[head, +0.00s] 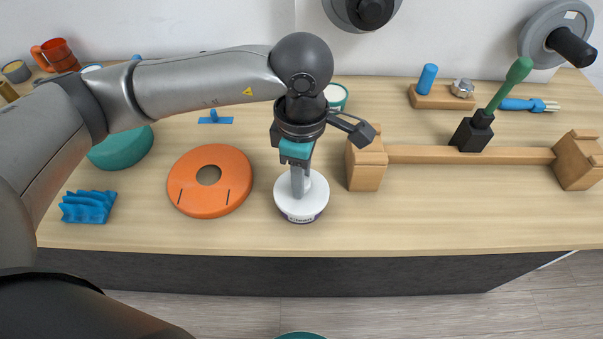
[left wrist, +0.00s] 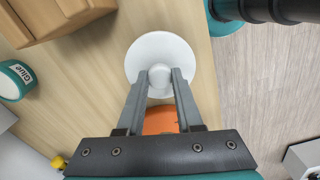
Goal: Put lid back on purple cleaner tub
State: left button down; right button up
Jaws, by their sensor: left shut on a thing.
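The purple cleaner tub (head: 300,218) stands near the front edge of the table in the head view. Only a strip of its labelled side shows below the white lid (head: 319,194). The lid is round and white with a knob, and also shows in the left wrist view (left wrist: 180,50). My left gripper (head: 299,190) points down over the lid. Its fingers (left wrist: 160,78) are shut on the lid's knob. The lid lines up over the tub and hides its opening. I cannot tell whether it is fully seated. My right gripper is not in view.
An orange disc (head: 230,164) with a centre hole lies left of the tub. A wooden rail with end blocks (head: 366,167) stands close on the right. A glue tub (head: 336,95) is behind. A blue wavy piece (head: 88,207) lies left. Bare table lies right of the tub.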

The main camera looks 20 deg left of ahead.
pick_arm(q)
jog(key=shift+b, duration=0.35)
dwell(0.4)
dwell(0.3)
grip_release()
dwell(0.5)
jog(key=shift+r+p, duration=1.85)
jog(key=shift+r, duration=1.65)
jog(key=shift+c, duration=0.3)
grip_shut()
